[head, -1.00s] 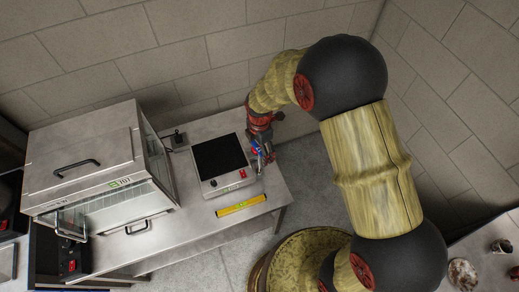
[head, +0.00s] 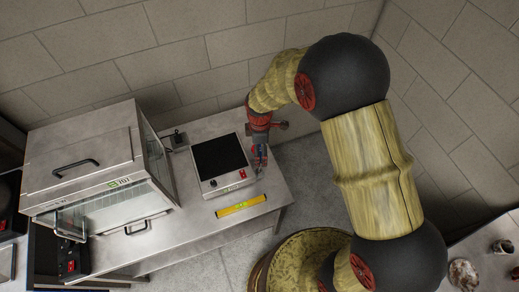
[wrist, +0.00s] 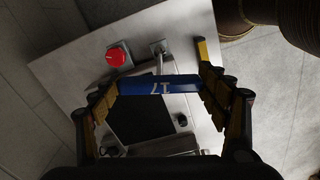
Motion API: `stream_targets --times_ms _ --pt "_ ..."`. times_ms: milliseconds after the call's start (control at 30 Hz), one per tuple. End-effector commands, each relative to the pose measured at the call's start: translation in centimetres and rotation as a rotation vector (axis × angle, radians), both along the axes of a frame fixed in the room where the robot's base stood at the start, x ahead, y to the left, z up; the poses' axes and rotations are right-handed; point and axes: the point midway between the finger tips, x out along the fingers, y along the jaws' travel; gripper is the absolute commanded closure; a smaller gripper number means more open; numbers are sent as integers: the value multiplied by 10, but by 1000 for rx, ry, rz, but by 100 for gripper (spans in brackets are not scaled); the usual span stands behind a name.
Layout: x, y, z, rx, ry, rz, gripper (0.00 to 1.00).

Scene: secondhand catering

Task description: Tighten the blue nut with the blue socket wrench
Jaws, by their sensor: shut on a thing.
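My gripper (head: 260,163) is low beside the right side of a black-topped appliance (head: 220,155) on the steel table. In the wrist view my gripper (wrist: 158,86) is shut on the blue socket wrench (wrist: 160,84), a blue band with a white "17" lying across between the yellow-padded fingers. In the head view the wrench is mostly hidden by the gripper. I cannot make out the blue nut in either view. The wrench's far end and any contact with a nut cannot be seen.
A yellow level (head: 241,205) lies near the table's front edge (head: 262,222). A steel glass-fronted cabinet (head: 90,165) stands to the left. A red button (wrist: 117,57) and a small metal fitting (wrist: 160,47) show in the wrist view. Open floor lies right of the table.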

Motion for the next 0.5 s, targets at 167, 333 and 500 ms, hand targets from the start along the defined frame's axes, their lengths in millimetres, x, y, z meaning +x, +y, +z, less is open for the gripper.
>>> stream_targets --times_ms 167,333,500 --pt "0 0 0 0 0 -46 65" --pt "0 0 0 0 -1 -224 65" --pt "0 0 0 1 -1 -413 65"
